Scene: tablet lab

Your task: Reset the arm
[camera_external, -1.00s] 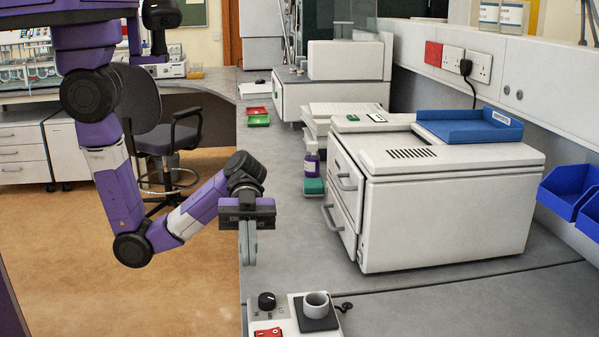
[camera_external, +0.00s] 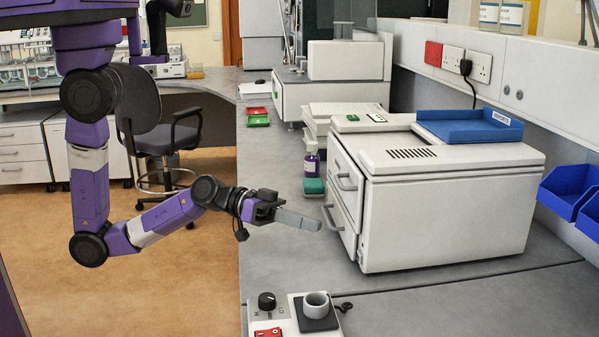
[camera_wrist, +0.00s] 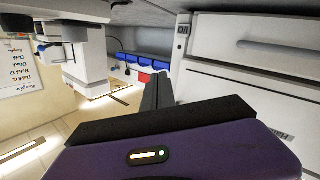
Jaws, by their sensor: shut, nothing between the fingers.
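My purple arm extends from the left of the external view, over the bench's left edge. My gripper (camera_external: 318,225) is shut and empty. Its grey fingers point right, towards the lower handle of the white benchtop machine (camera_external: 450,215); whether they touch it I cannot tell. In the wrist view the shut fingers (camera_wrist: 158,84) stand up from the purple wrist housing, with the machine's white front (camera_wrist: 250,80) to their right.
A purple-labelled bottle (camera_external: 312,163) and a green box (camera_external: 314,186) stand left of the machine. Blue bins (camera_external: 568,190) hang at right. The bench between is clear.

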